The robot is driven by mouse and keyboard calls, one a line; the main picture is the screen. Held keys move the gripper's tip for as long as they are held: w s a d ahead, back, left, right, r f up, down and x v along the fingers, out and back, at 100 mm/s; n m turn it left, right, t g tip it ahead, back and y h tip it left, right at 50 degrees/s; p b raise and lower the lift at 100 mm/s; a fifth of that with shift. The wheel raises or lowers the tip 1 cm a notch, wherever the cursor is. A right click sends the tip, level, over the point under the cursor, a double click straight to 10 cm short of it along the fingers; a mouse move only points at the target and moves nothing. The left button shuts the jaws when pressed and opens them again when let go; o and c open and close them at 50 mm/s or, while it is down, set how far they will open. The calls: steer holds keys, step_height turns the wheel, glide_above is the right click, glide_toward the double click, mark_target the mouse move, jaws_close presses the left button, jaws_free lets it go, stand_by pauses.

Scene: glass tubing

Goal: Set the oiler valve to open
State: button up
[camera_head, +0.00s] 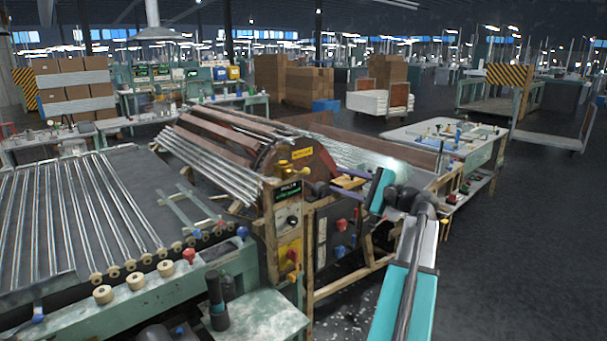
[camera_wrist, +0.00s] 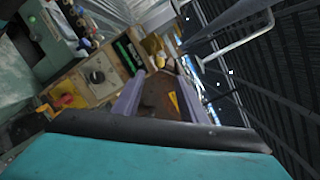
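A brass-yellow fitting (camera_head: 285,169), which looks like the oiler valve, stands on top of the wooden control panel at the machine's near end. In the wrist view the yellow fitting (camera_wrist: 151,45) shows just beyond my fingertips. Its handle setting is too small to tell. My gripper (camera_head: 319,188) is right of the fitting and slightly lower, pointing left toward it. In the wrist view my gripper (camera_wrist: 160,72) has its two purple-grey fingers apart, with nothing held between them. The fingers appear apart from the fitting.
The panel carries a green-lettered display, a black knob (camera_wrist: 97,76) and a red knob on a yellow plate (camera_wrist: 66,100). A yellow label (camera_head: 302,153) sits behind the fitting. A roller bed with glass tubes (camera_head: 80,215) is at left. Open floor (camera_head: 520,250) lies at right.

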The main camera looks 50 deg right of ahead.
mark_target(309, 172)
steer(key=shift+w, duration=0.15)
steer(key=w+p, duration=0.1)
steer(key=w, duration=0.3)
steer(key=w+a+p, duration=0.1)
steer(key=w, duration=0.4)
steer(key=w+a, duration=0.1)
steer(key=w, duration=0.3)
steer(key=shift+w+p, duration=0.3)
steer(key=shift+p, duration=0.1)
